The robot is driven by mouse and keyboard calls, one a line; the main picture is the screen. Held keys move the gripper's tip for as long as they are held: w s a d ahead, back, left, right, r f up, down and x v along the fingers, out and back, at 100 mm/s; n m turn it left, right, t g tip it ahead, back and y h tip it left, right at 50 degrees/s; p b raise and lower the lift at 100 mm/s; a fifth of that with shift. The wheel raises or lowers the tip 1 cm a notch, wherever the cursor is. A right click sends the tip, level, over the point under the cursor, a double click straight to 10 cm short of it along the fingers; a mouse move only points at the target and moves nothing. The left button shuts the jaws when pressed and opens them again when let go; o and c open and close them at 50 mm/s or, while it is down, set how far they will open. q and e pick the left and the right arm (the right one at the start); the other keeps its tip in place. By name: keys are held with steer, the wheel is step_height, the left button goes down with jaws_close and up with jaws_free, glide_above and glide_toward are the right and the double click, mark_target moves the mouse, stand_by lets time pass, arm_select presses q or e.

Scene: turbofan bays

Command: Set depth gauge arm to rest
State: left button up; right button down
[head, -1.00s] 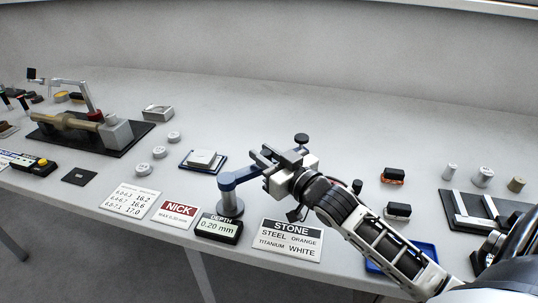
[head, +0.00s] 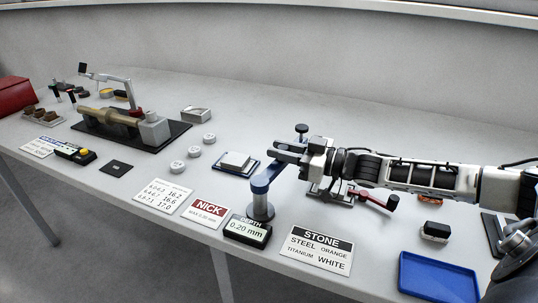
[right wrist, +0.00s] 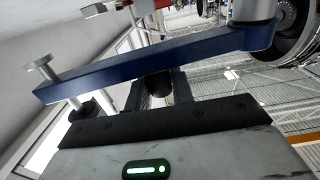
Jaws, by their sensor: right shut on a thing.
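The depth gauge has a grey post (head: 260,207) with a blue cap, and a blue arm (head: 270,173) reaching from it toward the back right. A dark knob (head: 301,129) stands at the arm's far end. My right gripper (head: 291,151) is shut on the blue arm near that end and hides part of it. In the right wrist view the blue arm (right wrist: 110,78) crosses in front of the fingers, with the post at the right. The depth display (head: 247,231) reads 0.20 mm. My left gripper is not in view.
A grey block on a blue pad (head: 254,172) lies left of the gauge arm. A red-handled tool (head: 376,199) lies under my right forearm. The STONE card (head: 316,250), NICK card (head: 207,211) and blue tray (head: 437,279) line the front. Bare table lies behind the gauge.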

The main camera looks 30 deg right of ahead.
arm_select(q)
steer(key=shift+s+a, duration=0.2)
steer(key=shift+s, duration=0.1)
arm_select(e)
steer(key=shift+w+y, duration=0.15)
steer(key=shift+y, duration=0.15)
steer(key=c, duration=1.2)
jaws_free()
steer(key=shift+c, duration=0.2)
